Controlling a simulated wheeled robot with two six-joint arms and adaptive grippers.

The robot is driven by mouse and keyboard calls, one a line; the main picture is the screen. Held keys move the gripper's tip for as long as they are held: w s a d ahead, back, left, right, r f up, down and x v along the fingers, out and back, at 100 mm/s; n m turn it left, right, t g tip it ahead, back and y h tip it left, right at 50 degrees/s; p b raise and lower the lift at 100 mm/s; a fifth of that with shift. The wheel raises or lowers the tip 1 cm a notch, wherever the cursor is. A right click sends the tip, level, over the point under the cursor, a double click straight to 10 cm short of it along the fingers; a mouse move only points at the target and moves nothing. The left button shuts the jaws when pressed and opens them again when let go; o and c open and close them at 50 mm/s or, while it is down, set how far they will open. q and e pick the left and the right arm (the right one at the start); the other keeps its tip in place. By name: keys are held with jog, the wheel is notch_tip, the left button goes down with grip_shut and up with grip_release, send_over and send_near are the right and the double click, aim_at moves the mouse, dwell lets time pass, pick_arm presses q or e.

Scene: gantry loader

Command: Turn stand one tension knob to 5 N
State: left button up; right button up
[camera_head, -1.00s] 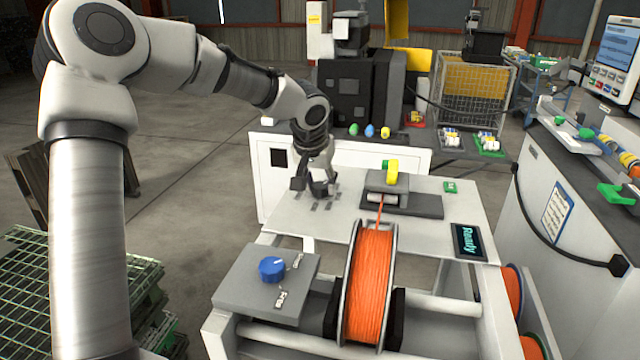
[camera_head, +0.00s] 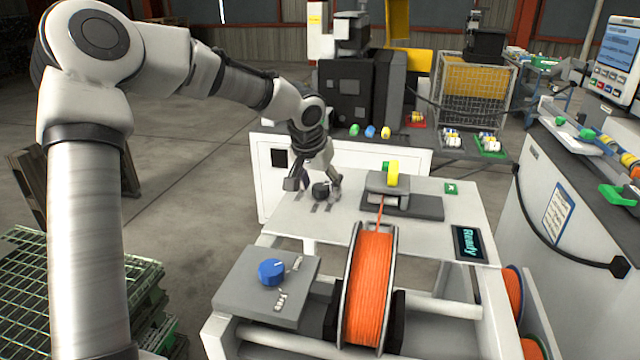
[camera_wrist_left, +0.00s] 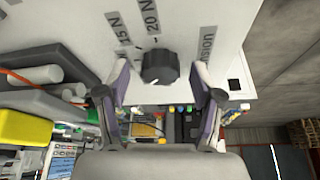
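The black tension knob (camera_wrist_left: 158,67) sits on a pale panel, with the printed labels 15 N, 20 N and part of a word ending in "nsion" beside it in the left wrist view. A small white mark shows at its lower edge, on the side away from those labels; no 5 N label is visible. My left gripper (camera_wrist_left: 160,95) is open, one finger on each side of the knob with gaps between. In the head view the knob (camera_head: 320,190) shows between the spread fingers of the left gripper (camera_head: 313,184). My right gripper is out of view.
A blue knob (camera_head: 271,270) stands on a grey box (camera_head: 235,285) at the front. An orange wire spool (camera_head: 371,285) is beside it. A yellow roller (camera_head: 393,172) block and a display reading Ready (camera_head: 468,242) are to the right of the gripper.

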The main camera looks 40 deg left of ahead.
aim_at(314, 203)
pick_arm(q)
jog(key=a+v, duration=0.1)
jog(key=v, duration=0.6)
jog(key=shift+d+r, duration=0.2)
jog(key=shift+d, duration=0.35)
jog(key=shift+s, duration=0.15)
